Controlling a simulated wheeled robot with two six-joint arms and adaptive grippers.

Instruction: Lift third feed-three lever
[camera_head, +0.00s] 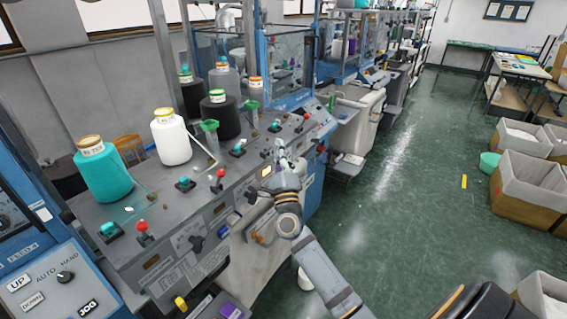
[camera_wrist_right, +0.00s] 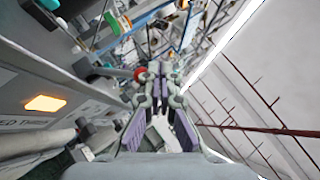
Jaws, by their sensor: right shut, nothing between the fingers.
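Levers with teal and red knobs stand along the grey machine panel (camera_head: 170,220). In the head view, one red-knobbed lever (camera_head: 220,175) is at mid panel, another red one (camera_head: 142,230) is nearer, and teal ones (camera_head: 238,148) stand between and beyond. My right gripper (camera_head: 281,147) is over the panel's front edge, right of a lit amber button (camera_head: 266,171). It is shut and empty. In the wrist view, a red knob (camera_wrist_right: 140,73) shows close beside the fingertips (camera_wrist_right: 155,70); contact cannot be told. My left gripper is not in view.
A white cone (camera_head: 171,140), a teal cone (camera_head: 102,175) and black cones (camera_head: 219,120) stand behind the levers. A grey bin (camera_head: 355,120) stands past the panel's far end. The green floor (camera_head: 400,200) to the right is largely open, with cardboard boxes (camera_head: 525,185) beyond.

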